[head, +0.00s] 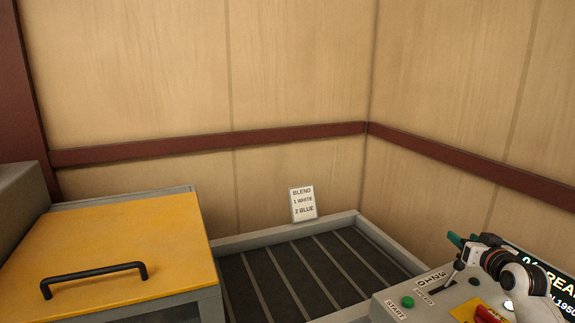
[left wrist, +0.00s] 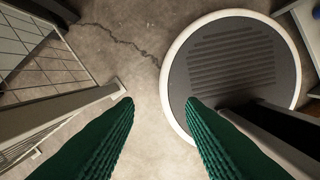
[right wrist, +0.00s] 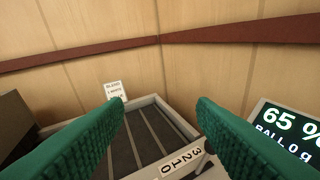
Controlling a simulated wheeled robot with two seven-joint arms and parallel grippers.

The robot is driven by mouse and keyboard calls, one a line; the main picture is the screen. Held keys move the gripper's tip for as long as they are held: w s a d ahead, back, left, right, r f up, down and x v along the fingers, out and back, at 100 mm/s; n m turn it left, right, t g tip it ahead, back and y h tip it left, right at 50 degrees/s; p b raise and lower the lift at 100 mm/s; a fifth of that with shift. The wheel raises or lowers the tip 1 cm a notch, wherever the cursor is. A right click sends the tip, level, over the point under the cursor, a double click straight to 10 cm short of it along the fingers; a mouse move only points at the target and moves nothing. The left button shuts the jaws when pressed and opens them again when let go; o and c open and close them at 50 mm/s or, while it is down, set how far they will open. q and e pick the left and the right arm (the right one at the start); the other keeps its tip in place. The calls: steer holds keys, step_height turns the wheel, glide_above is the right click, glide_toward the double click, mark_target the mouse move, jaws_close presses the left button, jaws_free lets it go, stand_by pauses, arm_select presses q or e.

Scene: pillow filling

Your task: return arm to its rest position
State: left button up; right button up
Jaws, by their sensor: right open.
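My right gripper (head: 460,240) shows at the lower right of the head view, over the control panel (head: 433,290), with green fingertips and a white and black wrist. In the right wrist view its two green ribbed fingers (right wrist: 160,102) stand apart with nothing between them. My left gripper is outside the head view. In the left wrist view its green fingers (left wrist: 158,100) are spread and empty above a concrete floor (left wrist: 120,60). A round dark disc with a white rim (left wrist: 172,75) lies below and to the right of them.
A yellow lid with a black handle (head: 130,230) is at left. A slatted tray bed (head: 300,275) lies in the corner, with a "BLEND 1 WHITE 2 BLUE" card (head: 303,204) at its back. The panel has a green button (head: 408,302) and a screen (right wrist: 287,130) reading 65 %.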

steer(key=s+a+f+n+g+y, duration=0.1)
steer(key=s+a+f+n+g, duration=0.15)
steer(key=s+a+f, duration=0.75)
steer(key=s+a+f+n+g, duration=0.1)
steer(key=s+a+f+g, duration=0.45)
steer(key=f, duration=0.55)
steer(key=s+a+f+g, duration=0.2)
steer(key=s+a, duration=0.2)
steer(key=s, duration=1)
steer(key=s+a+f+g, duration=0.1)
steer(key=s+a+g, duration=0.15)
steer(key=s, duration=1.05)
step_height(320, 180, down, 32)
steer(key=r+g+b, duration=0.1)
steer(key=b, duration=0.5)
arm_select(q)
step_height(320, 180, down, 10)
steer(key=w+b, duration=0.1)
steer(key=b, duration=0.3)
steer(key=shift+d, duration=0.4)
arm_select(e)
steer(key=s+d+f+g, duration=0.1)
steer(key=s+d+f, duration=0.1)
steer(key=s+f, duration=1.5)
step_height(320, 180, down, 4)
steer(key=shift+s+f+h, duration=0.25)
steer(key=shift+h, duration=0.15)
